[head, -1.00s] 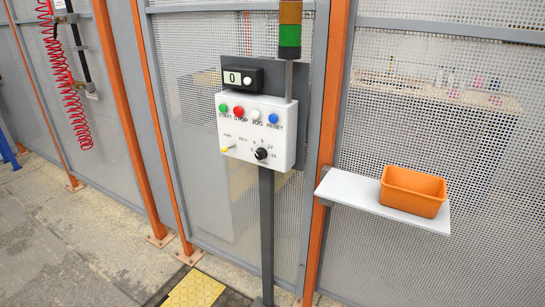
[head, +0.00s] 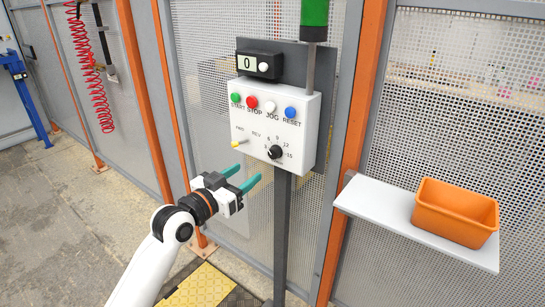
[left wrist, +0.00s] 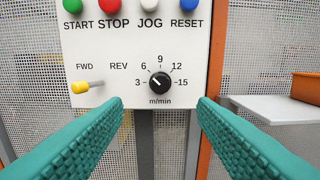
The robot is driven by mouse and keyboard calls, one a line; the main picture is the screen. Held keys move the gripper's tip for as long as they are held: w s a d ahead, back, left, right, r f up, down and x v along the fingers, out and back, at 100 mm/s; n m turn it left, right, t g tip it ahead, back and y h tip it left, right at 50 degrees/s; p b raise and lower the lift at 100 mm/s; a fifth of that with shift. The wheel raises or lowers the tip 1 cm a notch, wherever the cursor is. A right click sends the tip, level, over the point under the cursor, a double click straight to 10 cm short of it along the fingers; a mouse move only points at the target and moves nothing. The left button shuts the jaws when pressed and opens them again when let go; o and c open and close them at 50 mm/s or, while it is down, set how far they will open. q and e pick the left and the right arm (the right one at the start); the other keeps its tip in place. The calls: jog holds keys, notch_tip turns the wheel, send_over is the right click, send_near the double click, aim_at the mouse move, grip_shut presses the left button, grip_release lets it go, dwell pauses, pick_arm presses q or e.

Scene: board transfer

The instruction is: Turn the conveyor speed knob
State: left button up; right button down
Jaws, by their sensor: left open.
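The black conveyor speed knob (head: 275,152) sits at the lower right of a white control box. In the left wrist view the knob (left wrist: 160,83) shows a white pointer line aimed up and left, within a scale from 3 to 15 m/min. My left gripper (head: 241,177) is open and empty, with teal fingers, below and left of the knob in the head view. In the left wrist view its fingers (left wrist: 162,112) stand wide apart, with the knob between and beyond them, not touched. My right gripper is not in view.
The control box (head: 306,125) has green, red, white and blue buttons and a yellow-tipped FWD/REV lever (head: 239,143). A display (head: 247,63) above reads 0. A white shelf (head: 375,212) with an orange bin (head: 455,211) stands to the right. Mesh fencing is behind.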

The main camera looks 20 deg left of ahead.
aim_at(272, 155)
pick_arm(q)
jog(key=x, duration=1)
jog(key=shift+f, duration=0.1)
jog(key=c, duration=1)
jog(key=shift+o, duration=0.2)
jog(key=shift+d+n+p, duration=0.1)
jog(key=shift+n+p, duration=1.8)
jog(key=n+p, duration=0.2)
jog(key=n, duration=0.1)
jog(key=shift+n+p, duration=0.4)
jog(key=shift+n, duration=0.7)
